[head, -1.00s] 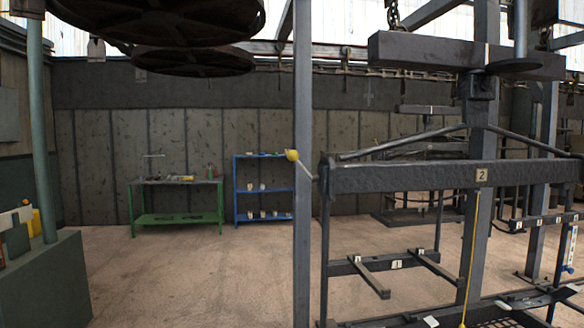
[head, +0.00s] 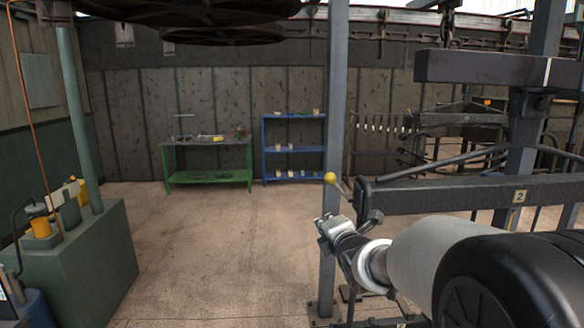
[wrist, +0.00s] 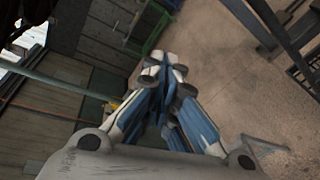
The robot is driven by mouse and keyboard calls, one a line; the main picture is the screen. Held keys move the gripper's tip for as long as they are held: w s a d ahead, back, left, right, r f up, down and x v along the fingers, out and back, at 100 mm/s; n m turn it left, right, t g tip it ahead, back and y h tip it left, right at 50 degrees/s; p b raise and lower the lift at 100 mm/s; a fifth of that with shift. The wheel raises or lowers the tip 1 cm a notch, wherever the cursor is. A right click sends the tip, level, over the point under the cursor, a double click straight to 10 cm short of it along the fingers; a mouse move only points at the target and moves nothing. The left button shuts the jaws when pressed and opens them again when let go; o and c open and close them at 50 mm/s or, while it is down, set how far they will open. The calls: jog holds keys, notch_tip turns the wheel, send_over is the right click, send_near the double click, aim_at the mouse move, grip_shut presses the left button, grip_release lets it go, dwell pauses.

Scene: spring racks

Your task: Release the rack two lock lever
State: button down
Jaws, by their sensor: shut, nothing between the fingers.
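The lock lever (head: 341,187) has a yellow ball knob (head: 330,178) and a short dark rod. It tilts up and left from the left end of the dark rack beam (head: 440,197), which carries a "2" plate (head: 520,196). My gripper (head: 326,226) is below the knob in the head view, apart from it in the picture; the depth gap is hard to tell. In the wrist view my gripper's fingers (wrist: 165,72) are closed together with nothing between them. The lever does not show in the wrist view. My arm hides the lower part of the rack.
A grey upright post (head: 333,110) stands right behind the knob. A green cabinet (head: 95,240) with yellow items is at left. A green bench (head: 210,180) and blue shelf (head: 293,150) stand at the back wall. The floor (head: 220,250) between is clear.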

jog(key=w+r+n, duration=0.1)
jog(key=w+a+n+t+p, duration=0.1)
jog(key=w+r+n+y+p, duration=0.1)
jog(key=shift+w+a+r+n, duration=0.15)
jog(key=shift+w+r+n, duration=0.15)
jog(key=shift+w, duration=0.1)
jog(key=w+d+r+p, duration=0.1)
jog(key=w+p, duration=0.3)
jog(key=w, duration=0.5)
jog(key=shift+d, duration=0.4)
jog(key=shift+r, duration=0.15)
